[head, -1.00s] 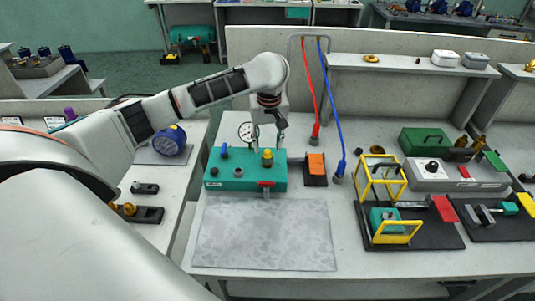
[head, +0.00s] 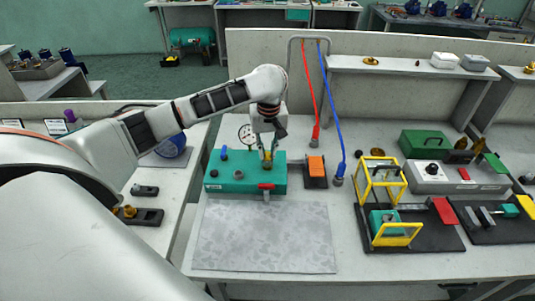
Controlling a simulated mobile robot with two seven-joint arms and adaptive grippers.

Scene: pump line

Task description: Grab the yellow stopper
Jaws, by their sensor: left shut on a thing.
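The yellow stopper (head: 267,162) stands on the top of the teal box (head: 225,180), toward its right side. My left gripper (head: 267,157) points down over it, with the fingers on either side of the stopper and shut on it. The fingers hide part of the stopper. I cannot tell whether it is lifted from the box. My right gripper is not in view.
A blue cap (head: 224,153) and a pressure gauge (head: 247,134) are close to the left gripper. An orange block (head: 316,166) stands to the right. Red (head: 310,90) and blue (head: 331,110) hoses hang behind. A grey mat (head: 265,237) lies clear in front.

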